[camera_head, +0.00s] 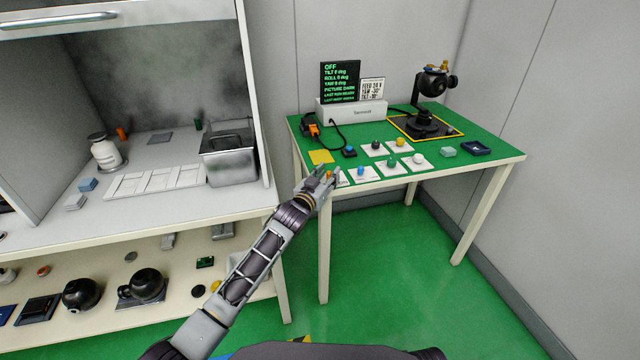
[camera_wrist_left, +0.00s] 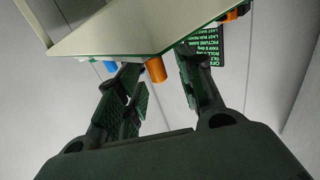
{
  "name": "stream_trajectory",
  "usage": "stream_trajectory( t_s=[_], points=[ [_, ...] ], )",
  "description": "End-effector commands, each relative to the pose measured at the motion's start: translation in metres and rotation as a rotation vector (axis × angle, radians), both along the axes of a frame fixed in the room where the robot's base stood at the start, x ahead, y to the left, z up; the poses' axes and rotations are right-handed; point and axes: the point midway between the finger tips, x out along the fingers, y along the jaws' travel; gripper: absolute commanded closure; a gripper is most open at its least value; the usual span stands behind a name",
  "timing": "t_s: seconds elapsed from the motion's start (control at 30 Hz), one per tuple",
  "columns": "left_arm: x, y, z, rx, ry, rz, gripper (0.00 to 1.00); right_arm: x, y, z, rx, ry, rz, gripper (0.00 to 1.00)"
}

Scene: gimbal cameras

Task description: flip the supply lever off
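My left gripper (camera_head: 326,177) is at the front left edge of the green table (camera_head: 470,140). In the left wrist view its two fingers (camera_wrist_left: 160,95) stand apart, with an orange cylinder (camera_wrist_left: 155,70) at the table edge between and beyond them. I cannot tell whether they touch it. A small orange tip (camera_head: 329,174) shows at the gripper in the head view. A black device with an orange part (camera_head: 312,129) stands at the table's back left. I cannot tell for sure which orange part is the supply lever. The dark screen (camera_head: 340,82) reads OFF at the top. My right gripper is not in view.
A white terminal box (camera_head: 352,112) stands under the screen. A black camera gimbal (camera_head: 432,100) stands at the back right. Several white cards with small coloured knobs (camera_head: 392,165) and a yellow square (camera_head: 321,157) lie near the gripper. A cabinet bench (camera_head: 200,205) is at left.

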Motion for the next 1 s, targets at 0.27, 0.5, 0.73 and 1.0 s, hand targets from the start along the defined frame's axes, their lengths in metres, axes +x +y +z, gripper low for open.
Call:
stream_trajectory(
  t_s=[0.27, 0.5, 0.73, 1.0],
  points=[
    [-0.012, 0.006, -0.001, 0.000, 0.001, 0.001, 0.63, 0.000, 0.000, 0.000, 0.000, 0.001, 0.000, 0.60],
    [-0.031, 0.015, -0.001, 0.000, 0.001, 0.001, 0.63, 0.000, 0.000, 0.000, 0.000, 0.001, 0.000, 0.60],
    [-0.052, 0.023, -0.001, -0.001, 0.001, 0.000, 0.63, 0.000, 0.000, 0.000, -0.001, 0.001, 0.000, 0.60],
    [-0.076, 0.035, -0.001, -0.001, 0.001, 0.000, 0.63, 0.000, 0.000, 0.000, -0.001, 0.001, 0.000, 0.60]
  ],
)
